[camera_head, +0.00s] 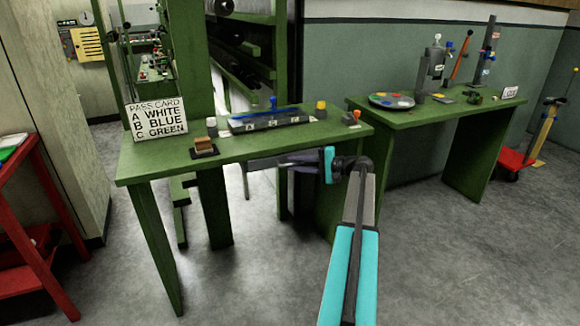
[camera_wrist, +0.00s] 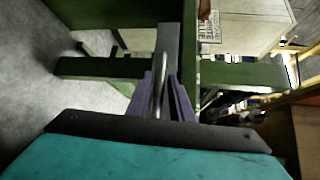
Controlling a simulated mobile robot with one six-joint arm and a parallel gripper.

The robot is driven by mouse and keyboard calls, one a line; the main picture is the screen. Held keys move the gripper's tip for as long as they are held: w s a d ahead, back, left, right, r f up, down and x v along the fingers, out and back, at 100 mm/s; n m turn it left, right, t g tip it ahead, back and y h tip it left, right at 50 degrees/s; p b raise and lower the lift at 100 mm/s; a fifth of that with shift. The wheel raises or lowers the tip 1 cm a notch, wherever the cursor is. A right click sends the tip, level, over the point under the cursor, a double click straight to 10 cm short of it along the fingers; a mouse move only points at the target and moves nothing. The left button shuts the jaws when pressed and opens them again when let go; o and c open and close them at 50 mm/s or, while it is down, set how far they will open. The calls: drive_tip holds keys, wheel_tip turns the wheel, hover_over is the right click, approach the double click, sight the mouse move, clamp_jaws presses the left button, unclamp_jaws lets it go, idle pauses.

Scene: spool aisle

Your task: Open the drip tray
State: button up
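In the head view, a long grey piece that looks like the drip tray (camera_head: 275,160) sits just under the green bench top. In the wrist view, its grey front (camera_wrist: 168,42) is straight ahead, with a thin pale metal handle (camera_wrist: 158,84) in front of it. My gripper (camera_wrist: 161,88) has its two purple fingers on either side of this handle. The fingers are close to it, but I cannot tell whether they touch it.
A second green bench (camera_head: 425,112) stands to the right. A red shelf (camera_head: 30,240) is at the left. The floor in front is clear.

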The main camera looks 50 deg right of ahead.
drive_tip(key=shift+w+a+f, duration=0.1)
drive_tip(key=shift+w+a, duration=0.2)
drive_tip(key=shift+w, duration=0.3)
